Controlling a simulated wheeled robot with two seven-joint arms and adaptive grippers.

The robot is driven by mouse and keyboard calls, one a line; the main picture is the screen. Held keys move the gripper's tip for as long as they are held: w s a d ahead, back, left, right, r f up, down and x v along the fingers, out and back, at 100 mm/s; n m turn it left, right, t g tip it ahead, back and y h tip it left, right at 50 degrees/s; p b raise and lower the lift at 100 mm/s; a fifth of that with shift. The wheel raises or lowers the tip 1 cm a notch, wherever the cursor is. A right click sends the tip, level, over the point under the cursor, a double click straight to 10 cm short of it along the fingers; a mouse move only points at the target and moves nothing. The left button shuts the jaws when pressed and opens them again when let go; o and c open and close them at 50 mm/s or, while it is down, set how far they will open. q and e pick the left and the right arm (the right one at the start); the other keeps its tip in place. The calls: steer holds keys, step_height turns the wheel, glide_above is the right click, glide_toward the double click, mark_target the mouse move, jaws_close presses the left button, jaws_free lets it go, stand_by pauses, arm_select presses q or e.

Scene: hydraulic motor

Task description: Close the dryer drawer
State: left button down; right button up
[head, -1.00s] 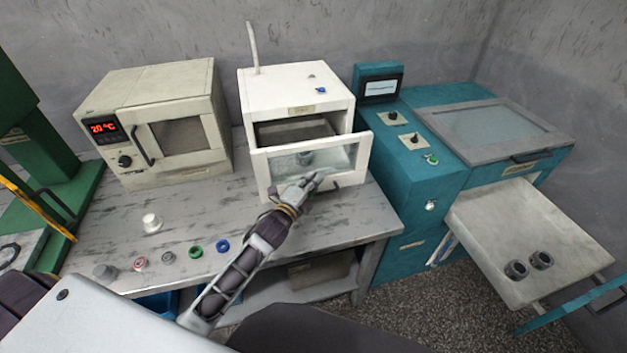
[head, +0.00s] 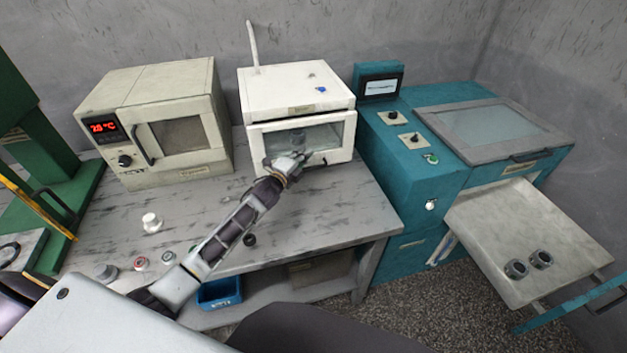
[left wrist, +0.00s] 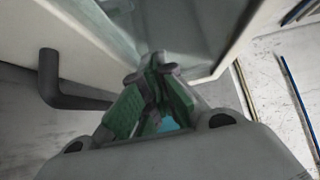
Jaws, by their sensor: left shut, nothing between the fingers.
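The white dryer (head: 297,90) stands at the back middle of the table. A dark round part shows dimly behind the glass. My left gripper (head: 300,158) is shut and empty at the lower part of the drawer front. In the left wrist view the fingertips (left wrist: 153,68) are together against or very near the pale front, and a dark bent handle (left wrist: 52,80) shows at left. I cannot tell contact for sure. My right gripper is not in view.
A beige oven (head: 160,120) stands left of the dryer. A teal machine (head: 425,150) stands right, with its tray (head: 530,220) pulled out holding two dark rings. Small parts, including a white knob (head: 151,222), lie on the table (head: 330,215). A blue bin (head: 220,292) is below.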

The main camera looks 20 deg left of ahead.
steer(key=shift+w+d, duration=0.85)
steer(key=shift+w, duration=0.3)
